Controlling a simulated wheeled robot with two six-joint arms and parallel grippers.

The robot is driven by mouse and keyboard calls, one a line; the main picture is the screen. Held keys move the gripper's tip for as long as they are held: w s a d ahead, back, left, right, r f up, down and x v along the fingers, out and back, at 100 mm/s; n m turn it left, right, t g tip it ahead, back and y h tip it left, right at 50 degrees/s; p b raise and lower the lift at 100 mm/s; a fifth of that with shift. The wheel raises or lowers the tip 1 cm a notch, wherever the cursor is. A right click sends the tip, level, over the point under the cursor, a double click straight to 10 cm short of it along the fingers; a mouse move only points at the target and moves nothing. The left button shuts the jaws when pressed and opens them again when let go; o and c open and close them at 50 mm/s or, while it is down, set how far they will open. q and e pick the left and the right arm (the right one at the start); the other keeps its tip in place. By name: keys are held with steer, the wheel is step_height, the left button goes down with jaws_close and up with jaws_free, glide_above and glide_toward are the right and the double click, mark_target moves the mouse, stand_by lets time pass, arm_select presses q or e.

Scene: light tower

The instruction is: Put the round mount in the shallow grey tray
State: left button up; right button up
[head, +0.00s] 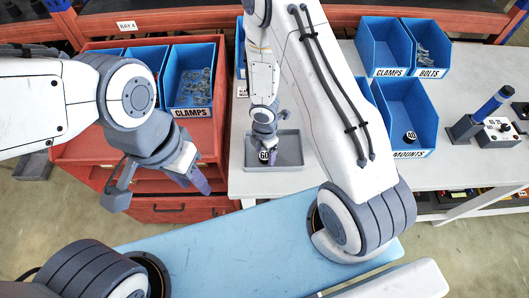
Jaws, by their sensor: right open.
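A dark round mount with a white label reading 60 (264,156) is at the left part of the shallow grey tray (289,153). It looks to stand on the tray floor, though its contact there is hard to see. My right gripper (266,147) points down right above and around the mount; its jaws are open, and the fingers are small and partly hidden. My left gripper (155,188) is open and empty, in front of the red cabinet. Another dark round mount marked 40 (410,137) is in the blue MOUNTS bin (409,98).
Blue CLAMPS (384,45) and BOLTS (430,43) bins stand at the back right. Another blue CLAMPS bin (192,113) is on the red cabinet (160,193). A device with a blue handle (488,107) is at the right. White bench (330,165) is clear around the tray.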

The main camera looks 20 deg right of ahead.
step_height(320, 180, up, 12)
steer(key=p, duration=1.2)
step_height(320, 180, up, 8)
steer(key=m+t+h, duration=0.1)
steer(key=m, duration=0.2)
glide_above(264, 155)
steer(key=w+a, duration=0.1)
steer(key=a, duration=0.1)
step_height(264, 155, up, 9)
steer(key=s+a+m, duration=0.2)
steer(key=m, duration=0.1)
steer(key=s+a+r+m+y, duration=0.1)
steer(key=s+a+r+m, duration=0.1)
steer(key=s+r+m, duration=0.2)
steer(key=s+a+r+m+g+y, duration=0.1)
steer(key=s+a+r+m, duration=0.2)
steer(key=s+r, duration=0.5)
steer(key=s+m, duration=0.1)
steer(key=s, duration=0.4)
steer(key=shift+a+r, duration=0.15)
steer(key=shift+r, duration=0.2)
steer(key=shift+s+f+b, duration=0.1)
steer(key=shift+f+b, duration=0.05)
steer(key=shift+b, duration=0.15)
step_height(264, 155, down, 14)
steer(key=b, duration=1.4)
